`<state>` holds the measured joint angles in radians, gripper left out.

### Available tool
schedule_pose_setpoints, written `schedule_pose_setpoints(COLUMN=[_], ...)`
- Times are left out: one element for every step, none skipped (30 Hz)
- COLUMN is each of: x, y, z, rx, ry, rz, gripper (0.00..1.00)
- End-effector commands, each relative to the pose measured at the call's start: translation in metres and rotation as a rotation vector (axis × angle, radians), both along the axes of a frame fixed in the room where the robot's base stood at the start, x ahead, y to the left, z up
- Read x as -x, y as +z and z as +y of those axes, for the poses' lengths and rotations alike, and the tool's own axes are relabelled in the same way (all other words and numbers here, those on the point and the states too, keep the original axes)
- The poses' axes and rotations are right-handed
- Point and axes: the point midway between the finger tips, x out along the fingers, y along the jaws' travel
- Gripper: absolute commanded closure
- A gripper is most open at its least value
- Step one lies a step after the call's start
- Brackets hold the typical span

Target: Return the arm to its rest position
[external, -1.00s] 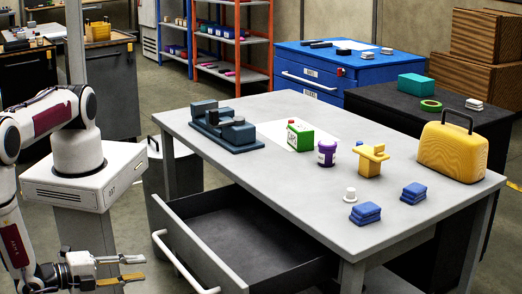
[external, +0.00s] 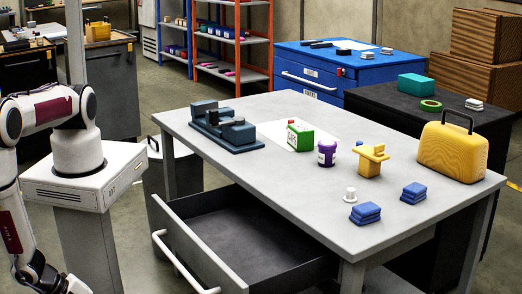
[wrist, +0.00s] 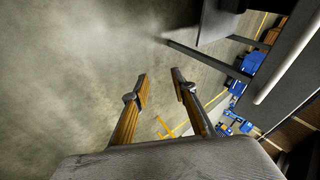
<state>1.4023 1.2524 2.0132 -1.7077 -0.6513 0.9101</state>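My gripper (wrist: 160,90) shows in the wrist view with its two fingers apart and nothing between them. Bare concrete floor lies behind the fingers. In the external view my arm is folded at the left edge beside its white pedestal, and the lower wrist runs out of the bottom of the picture, so the fingers are hidden there.
The grey table (external: 290,190) stands right of my arm, with its drawer (external: 240,240) pulled open toward the arm. On it are a dark blue jig (external: 225,130), a green box (external: 300,137), a purple jar (external: 327,154), a yellow part (external: 371,162), a yellow case (external: 453,152) and blue blocks (external: 365,213).

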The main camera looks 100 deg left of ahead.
Motion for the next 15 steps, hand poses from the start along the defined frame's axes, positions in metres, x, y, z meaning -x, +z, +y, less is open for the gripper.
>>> schedule_pose_setpoints(x=[0.003,0.006,0.009,0.012,0.014,0.017,0.02,0.021,0.024,0.026,0.027,0.029,0.03,0.031,0.033], y=[0.002,0.002,0.004,0.006,0.009,0.013,0.016,0.02,0.025,0.029,0.034,0.04,0.046,0.05,0.058], z=[-0.013,-0.019,-0.029,-0.035,-0.042,-0.05,-0.056,-0.061,-0.068,-0.073,-0.077,-0.082,-0.086,-0.089,-0.094], rx=[0.047,0.074,0.11,0.136,0.163,0.194,0.215,0.237,0.264,0.283,0.3,0.322,0.338,0.353,0.373], ry=[-0.001,-0.001,-0.001,0.0,0.001,0.002,0.004,0.006,0.008,0.008,0.011,0.012,0.014,0.017,0.018], rz=[0.038,0.062,0.097,0.121,0.145,0.179,0.203,0.226,0.256,0.277,0.298,0.325,0.345,0.364,0.389], gripper=[0.73,0.73,0.73,0.73,0.73,0.73,0.73,0.73,0.73,0.73,0.73,0.73,0.73,0.73,0.73])
